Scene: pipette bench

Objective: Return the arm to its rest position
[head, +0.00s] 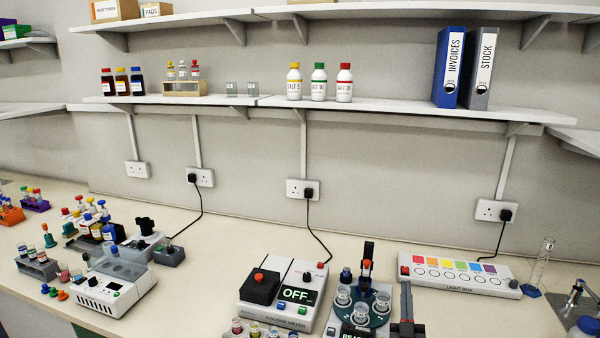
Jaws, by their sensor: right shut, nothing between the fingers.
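My right gripper (406,290) shows at the bottom edge, right of centre. Its dark fingers are together with nothing between them. It is just right of a round dark-green device (377,318) that carries clear cups and a dark upright post with a red part. I cannot tell whether the gripper touches this device. The rest of my right arm is out of frame. My left gripper is not in view.
Left of the round device stands a colour meter (262,316) reading OFF. A light box (458,276) lies behind to the right, near a glass cylinder (541,262). A white machine (112,290) and several small bottles crowd the left. Bare bench lies front right.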

